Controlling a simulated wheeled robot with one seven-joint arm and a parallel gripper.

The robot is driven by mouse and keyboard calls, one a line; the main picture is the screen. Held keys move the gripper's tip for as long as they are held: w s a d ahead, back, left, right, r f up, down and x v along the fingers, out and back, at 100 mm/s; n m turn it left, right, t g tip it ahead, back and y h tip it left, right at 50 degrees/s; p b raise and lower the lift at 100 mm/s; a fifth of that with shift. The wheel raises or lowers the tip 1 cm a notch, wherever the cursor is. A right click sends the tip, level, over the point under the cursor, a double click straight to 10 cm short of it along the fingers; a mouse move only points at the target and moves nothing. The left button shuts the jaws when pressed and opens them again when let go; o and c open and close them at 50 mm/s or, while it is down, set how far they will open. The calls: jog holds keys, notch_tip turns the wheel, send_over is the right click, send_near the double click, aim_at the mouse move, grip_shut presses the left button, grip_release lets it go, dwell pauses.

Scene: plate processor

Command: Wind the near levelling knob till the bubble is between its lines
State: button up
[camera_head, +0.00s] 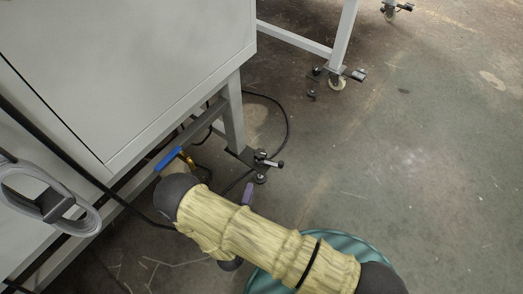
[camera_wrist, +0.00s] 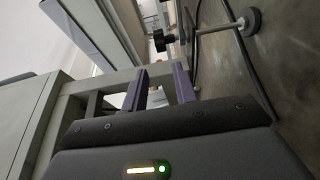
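The grey machine's near leg (camera_head: 233,115) ends in a levelling foot with a dark knob (camera_head: 260,155), a light rod with a black end, and a small round pad (camera_head: 261,178) on the floor. In the wrist view a dark knob (camera_wrist: 163,42) and a stem with a grey disc (camera_wrist: 250,20) show beyond my fingers. My gripper (camera_wrist: 160,70) has its two purple fingers apart with nothing between them. In the head view one purple finger (camera_head: 247,193) shows just below the foot, apart from the knob. No bubble or its lines can be made out.
A valve with a blue handle (camera_head: 168,158) and brass body sits under the machine's cabinet (camera_head: 125,65). A black cable (camera_head: 287,120) loops on the floor behind the leg. The floor (camera_head: 420,170) to the right is clear.

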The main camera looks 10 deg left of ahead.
aim_at(262, 149)
jog(key=w+b, duration=0.9)
jog(key=w, duration=0.7)
jog(key=shift+w+d+f, duration=0.1)
jog(key=shift+w+f, duration=0.05)
jog(key=shift+w, duration=0.55)
jog(key=shift+c, duration=0.2)
grip_shut()
